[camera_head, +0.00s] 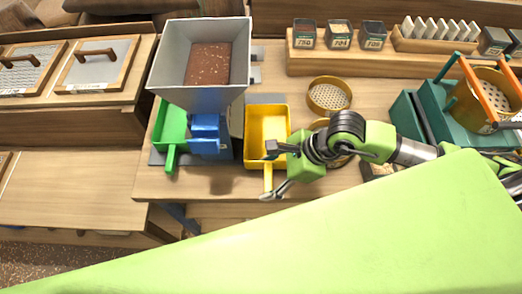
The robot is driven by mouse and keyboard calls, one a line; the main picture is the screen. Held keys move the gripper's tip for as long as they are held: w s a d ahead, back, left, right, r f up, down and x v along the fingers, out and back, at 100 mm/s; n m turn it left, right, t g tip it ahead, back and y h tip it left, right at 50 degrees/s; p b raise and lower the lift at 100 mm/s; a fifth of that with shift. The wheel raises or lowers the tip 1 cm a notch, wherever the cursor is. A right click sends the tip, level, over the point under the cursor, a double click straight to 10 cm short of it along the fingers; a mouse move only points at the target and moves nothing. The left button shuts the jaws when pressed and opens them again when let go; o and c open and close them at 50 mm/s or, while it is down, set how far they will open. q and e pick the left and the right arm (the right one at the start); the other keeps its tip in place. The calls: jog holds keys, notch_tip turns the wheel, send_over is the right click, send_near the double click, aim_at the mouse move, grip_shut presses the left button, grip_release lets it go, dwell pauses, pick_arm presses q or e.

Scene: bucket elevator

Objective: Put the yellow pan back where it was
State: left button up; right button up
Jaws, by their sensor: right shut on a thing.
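The yellow pan (267,124) is at the front middle of the wooden bench, with its open side up and its handle towards the front edge. It is just right of the blue part under the grey hopper. My right gripper (268,174) reaches in from the right and is shut on the pan's handle. The fingers cover part of the handle. I cannot tell whether the pan rests on the bench or is slightly raised. A grey plate (265,98) shows behind the pan. My left gripper is not in view.
The grey hopper (203,60) with brown grains stands above a green pan (171,130) and the blue part (206,136). Round sieves (329,95) are right of the yellow pan. A teal stand (456,112) is farther right. Labelled cups (339,36) line the back.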

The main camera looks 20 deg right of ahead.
aim_at(264, 165)
jog(key=w, duration=0.3)
jog(key=shift+w+p, duration=0.2)
jog(key=shift+p, duration=0.15)
jog(key=w+p, duration=0.1)
jog(key=w, duration=0.2)
jog(key=shift+w+r, duration=0.1)
jog(key=shift+r, duration=0.1)
jog(key=shift+w+d+f+p, duration=0.1)
jog(key=shift+w+f+p, duration=0.05)
jog(key=shift+f+p, duration=0.25)
jog(key=shift+f, duration=0.55)
jog(key=shift+f, duration=0.1)
jog(key=o, duration=1.8)
jog(key=shift+c, duration=0.2)
